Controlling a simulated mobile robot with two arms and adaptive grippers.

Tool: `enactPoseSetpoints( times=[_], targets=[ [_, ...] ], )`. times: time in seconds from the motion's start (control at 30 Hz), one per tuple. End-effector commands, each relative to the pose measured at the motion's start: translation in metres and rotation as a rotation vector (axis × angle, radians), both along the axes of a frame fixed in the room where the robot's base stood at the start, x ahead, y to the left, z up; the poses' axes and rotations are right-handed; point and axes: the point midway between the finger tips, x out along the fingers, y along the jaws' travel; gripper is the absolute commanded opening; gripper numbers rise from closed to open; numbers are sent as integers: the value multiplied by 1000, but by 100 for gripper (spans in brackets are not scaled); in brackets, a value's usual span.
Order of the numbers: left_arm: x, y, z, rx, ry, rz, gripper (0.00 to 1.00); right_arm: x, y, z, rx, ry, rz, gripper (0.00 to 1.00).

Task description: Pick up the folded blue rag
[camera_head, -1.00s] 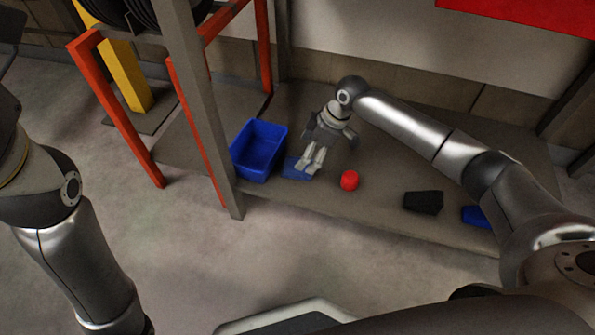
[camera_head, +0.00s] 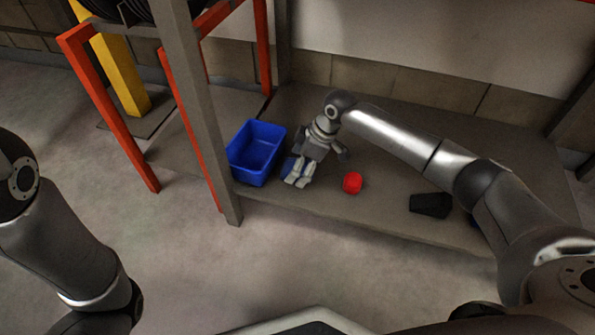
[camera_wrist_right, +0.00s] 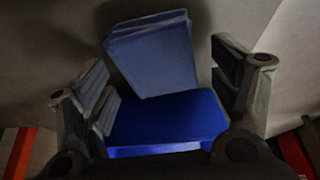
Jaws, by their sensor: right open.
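The folded blue rag (camera_head: 289,164) lies on the low grey shelf, just right of the blue bin, mostly hidden by my right gripper (camera_head: 297,181) in the head view. My right gripper points down over it, open. In the right wrist view, a layered, duller blue part of the rag (camera_wrist_right: 155,55) shows beyond the fingers. A brighter blue surface (camera_wrist_right: 170,120) lies between the open fingers of my right gripper (camera_wrist_right: 172,95); I cannot tell whether both are one piece. Contact with the fingers is unclear. My left arm is at the left, its gripper out of view.
The blue bin (camera_head: 255,155) stands close left of the rag, beside a grey post (camera_head: 205,125). A red object (camera_head: 352,183) and a black block (camera_head: 430,205) lie to the right on the shelf (camera_head: 385,215). Orange legs (camera_head: 110,115) stand at the left.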

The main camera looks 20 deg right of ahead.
Motion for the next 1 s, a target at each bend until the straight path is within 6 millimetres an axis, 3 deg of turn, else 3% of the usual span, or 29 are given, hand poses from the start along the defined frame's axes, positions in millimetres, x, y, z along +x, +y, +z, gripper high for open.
enactPoseSetpoints(
  times=[1.0],
  targets=[
    [0, 0, 9, 0, 0, -1, 40, 0, 0, -5, 0, 1, 0, 82]
  ],
)
